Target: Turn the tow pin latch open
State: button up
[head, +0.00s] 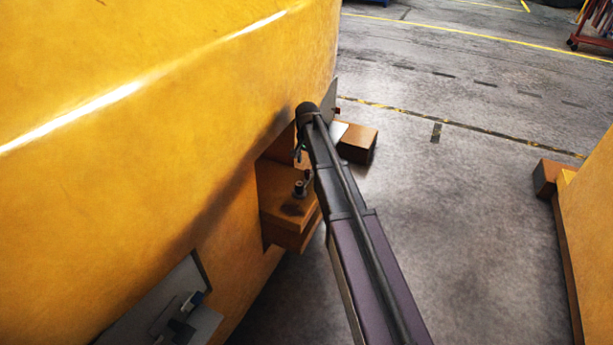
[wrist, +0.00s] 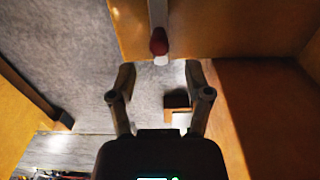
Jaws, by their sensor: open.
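The tow pin latch (head: 299,188) is a small dark post on an orange-brown ledge (head: 283,212) in the recess of the large yellow casting. A small red end shows beside it, partly behind my arm. In the wrist view the latch lever (wrist: 158,18) is a pale bar with a red knob (wrist: 159,43), coming in from the top edge. My gripper (wrist: 160,78) is open and empty. The red knob lies in line with the gap between its fingers, just beyond the tips, and appears apart from both. In the head view my gripper is mostly hidden by the arm.
The yellow casting (head: 150,130) fills the left, with a grey plate and bracket (head: 170,305) low on its side. A brown block (head: 358,143) stands beyond the arm. Another yellow casting (head: 592,235) is at right. Grey floor (head: 470,200) between them is clear.

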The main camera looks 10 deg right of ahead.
aim_at(306, 170)
jog(key=shift+f+b, duration=2.2)
jog(key=shift+f, duration=0.3)
grip_shut()
jog(key=shift+a, duration=0.25)
jog(key=shift+d, duration=0.15)
